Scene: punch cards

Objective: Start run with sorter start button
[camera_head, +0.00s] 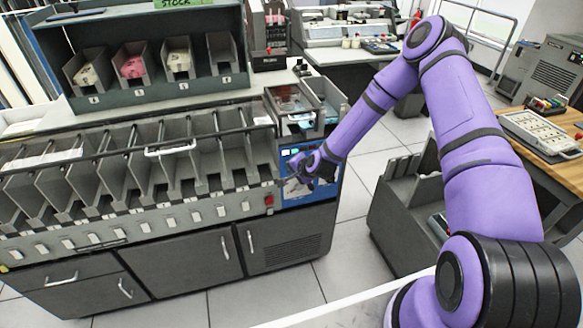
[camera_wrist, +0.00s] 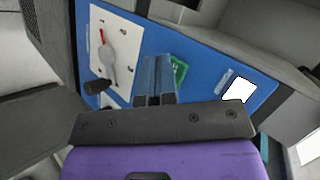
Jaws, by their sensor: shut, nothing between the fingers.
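The sorter (camera_head: 170,240) is a long grey machine with a row of pockets. A blue control panel (camera_head: 325,190) is at its right end and also fills much of the wrist view (camera_wrist: 205,65). My gripper (camera_head: 299,172) is in front of this panel, with its fingers together and empty. In the wrist view, my fingertips (camera_wrist: 158,62) point at the panel, just left of a green button-like piece (camera_wrist: 180,70), which they partly cover. I cannot tell whether they touch it. A white plate (camera_wrist: 113,50) with a dial and red-tipped pointer lies left of the fingers.
A lit white square (camera_wrist: 240,91) is on the panel's right. A red switch (camera_head: 269,200) is on the sorter front. A grey bin cart (camera_head: 400,215) stands right of the sorter, under my arm. A wooden table (camera_head: 545,150) is at the right. Floor tiles between are clear.

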